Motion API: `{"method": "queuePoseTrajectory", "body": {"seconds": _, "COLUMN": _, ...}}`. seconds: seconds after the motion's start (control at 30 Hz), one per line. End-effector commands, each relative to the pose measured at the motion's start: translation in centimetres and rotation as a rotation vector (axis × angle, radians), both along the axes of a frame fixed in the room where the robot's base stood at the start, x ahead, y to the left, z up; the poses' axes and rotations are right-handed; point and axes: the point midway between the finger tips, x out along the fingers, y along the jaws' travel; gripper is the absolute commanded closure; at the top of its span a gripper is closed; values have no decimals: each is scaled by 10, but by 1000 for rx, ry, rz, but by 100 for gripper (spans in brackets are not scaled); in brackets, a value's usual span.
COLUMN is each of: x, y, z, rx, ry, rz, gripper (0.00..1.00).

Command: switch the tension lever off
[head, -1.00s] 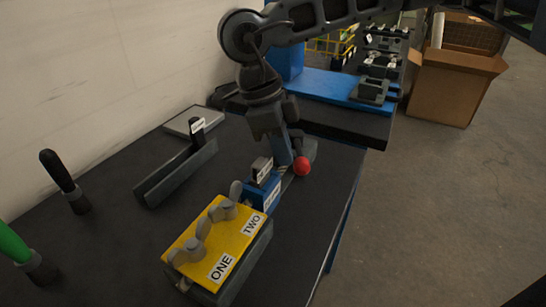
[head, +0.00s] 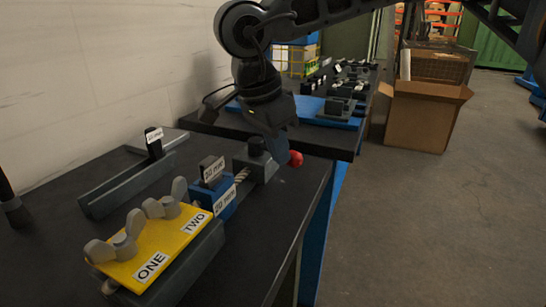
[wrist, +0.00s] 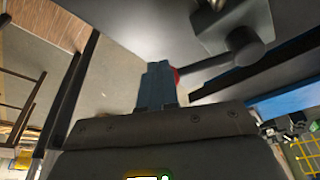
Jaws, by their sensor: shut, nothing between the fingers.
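The tension lever shows in the head view as a grey block with a dark round pivot (head: 257,147) and a red ball knob (head: 295,158) out to its right, near the bench's edge. The arm between pivot and knob is mostly hidden by my gripper. My gripper (head: 281,150) is shut and empty, pointing down beside the knob on its left; I cannot tell if they touch. In the wrist view, the blue-grey fingers (wrist: 157,84) are together, and a sliver of the red knob (wrist: 176,76) shows behind them. The lever's dark rod (wrist: 210,64) runs from there to its pivot.
A blue block (head: 212,196) with labels sits close to the lever block. A yellow plate (head: 158,246) marked ONE and TWO, with grey wing-shaped handles, is nearer. A dark channel (head: 125,187) lies left. An open cardboard box (head: 415,120) stands on the floor right.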

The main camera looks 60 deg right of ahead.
Motion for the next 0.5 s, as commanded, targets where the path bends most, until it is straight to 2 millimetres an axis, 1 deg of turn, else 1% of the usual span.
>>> {"method": "queuePoseTrajectory", "body": {"seconds": 0.5, "x": -4, "y": -6, "z": 0, "rx": -4, "ry": 5, "rz": -7, "gripper": 100}}
